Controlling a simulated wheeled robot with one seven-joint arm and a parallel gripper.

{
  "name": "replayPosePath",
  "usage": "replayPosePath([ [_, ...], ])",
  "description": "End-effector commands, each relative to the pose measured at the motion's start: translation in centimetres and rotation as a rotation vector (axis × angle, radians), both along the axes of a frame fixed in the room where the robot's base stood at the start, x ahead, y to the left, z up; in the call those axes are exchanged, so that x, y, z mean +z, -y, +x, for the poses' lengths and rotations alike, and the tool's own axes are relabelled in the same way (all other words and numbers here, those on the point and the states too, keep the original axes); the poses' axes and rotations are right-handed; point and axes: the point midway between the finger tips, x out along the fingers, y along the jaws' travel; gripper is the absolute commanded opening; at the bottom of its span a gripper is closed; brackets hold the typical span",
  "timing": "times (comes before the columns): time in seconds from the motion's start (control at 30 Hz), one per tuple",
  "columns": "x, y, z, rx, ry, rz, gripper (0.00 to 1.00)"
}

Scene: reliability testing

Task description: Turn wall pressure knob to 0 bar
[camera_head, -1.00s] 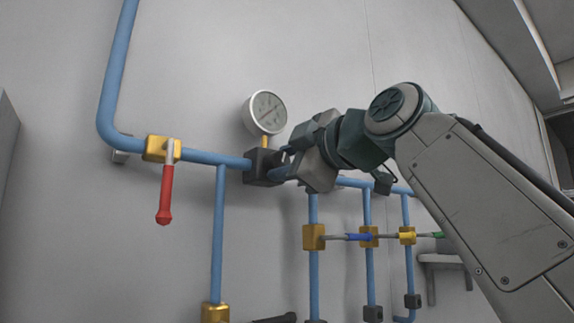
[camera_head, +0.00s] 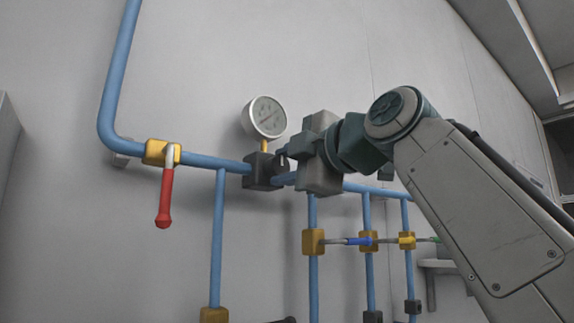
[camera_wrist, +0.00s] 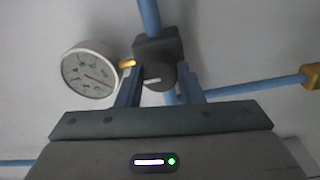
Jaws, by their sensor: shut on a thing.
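The pressure knob (camera_wrist: 158,76) is a dark round knob with a white mark on its face, on a dark valve block (camera_head: 257,171) set in the blue wall pipe. My gripper (camera_wrist: 160,79) has one finger on each side of the knob and is shut on it. In the head view my gripper (camera_head: 284,164) reaches the block from the right and hides most of the knob. A round white pressure gauge (camera_head: 266,117) stands above the block; it also shows in the wrist view (camera_wrist: 90,73), with a dark needle. Its numbers are too small to read.
A red lever (camera_head: 165,198) hangs from a brass valve (camera_head: 161,152) on the left. Below my gripper, a blue-handled valve (camera_head: 358,241) and other brass valves sit on vertical blue pipes. The wall above the gauge is clear.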

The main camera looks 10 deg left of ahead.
Motion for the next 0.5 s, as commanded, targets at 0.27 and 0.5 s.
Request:
replayPosePath([
  [0.27, -0.03, -0.01, -0.01, 0.000, 0.000, -0.001, 0.56],
  [0.5, -0.06, 0.15, -0.10, -0.001, 0.000, 0.000, 0.56],
])
